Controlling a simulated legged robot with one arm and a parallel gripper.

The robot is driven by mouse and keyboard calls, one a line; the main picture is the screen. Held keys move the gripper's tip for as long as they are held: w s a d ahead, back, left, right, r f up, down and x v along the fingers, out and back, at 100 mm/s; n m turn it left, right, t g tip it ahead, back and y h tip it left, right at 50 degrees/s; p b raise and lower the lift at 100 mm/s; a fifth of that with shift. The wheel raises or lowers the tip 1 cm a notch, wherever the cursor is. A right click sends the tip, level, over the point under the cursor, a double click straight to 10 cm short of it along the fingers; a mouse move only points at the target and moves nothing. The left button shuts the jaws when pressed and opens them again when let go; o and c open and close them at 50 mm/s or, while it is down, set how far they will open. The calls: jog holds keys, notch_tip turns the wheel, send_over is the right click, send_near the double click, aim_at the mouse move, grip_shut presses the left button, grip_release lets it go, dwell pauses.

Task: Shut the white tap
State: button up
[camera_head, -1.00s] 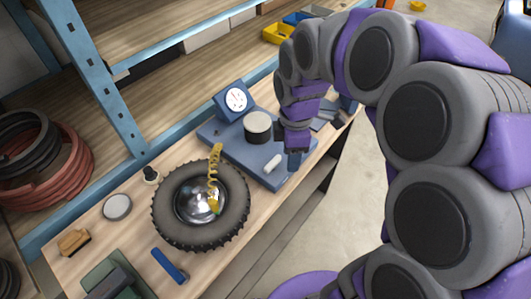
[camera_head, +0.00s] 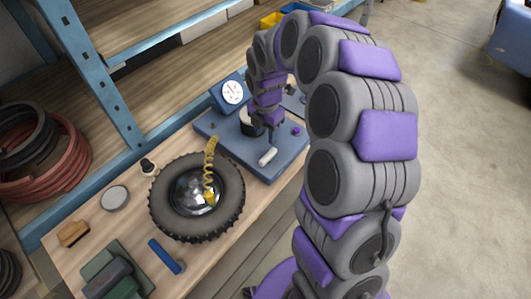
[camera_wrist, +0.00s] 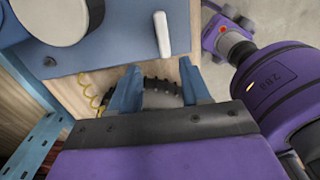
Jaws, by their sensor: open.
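The white tap (camera_head: 268,156) shows as a short white bar on the blue base plate (camera_head: 226,140), near its front edge. In the wrist view the white tap (camera_wrist: 162,35) stands lengthwise on the blue surface, ahead of the gap between my fingers. My gripper (camera_head: 271,137) is just behind the tap in the head view, pointing down. In the wrist view my gripper (camera_wrist: 158,88) has its two blue fingers apart with nothing held between them.
A gauge box (camera_head: 231,93) stands at the plate's back, and a pale round drum (camera_wrist: 58,20) is beside the tap. A tyre (camera_head: 165,215) with a yellow coiled hose (camera_head: 210,160) lies to the left. Blue shelving (camera_head: 90,70) rises behind. Open floor (camera_head: 465,190) is at right.

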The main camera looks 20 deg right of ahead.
aim_at(268, 154)
jog(key=f, duration=0.3)
jog(key=d+f, duration=0.1)
jog(key=f, duration=0.5)
jog(key=shift+d+f, duration=0.25)
jog(key=shift+a+f, duration=0.15)
jog(key=shift+f, duration=0.2)
jog(key=shift+s+a+f, duration=0.1)
jog(key=shift+a+f, duration=0.3)
jog(key=shift+a, duration=0.05)
jog(key=shift+d, duration=0.1)
jog(key=shift+d, duration=0.25)
jog(key=shift+c, duration=1.4)
grip_shut()
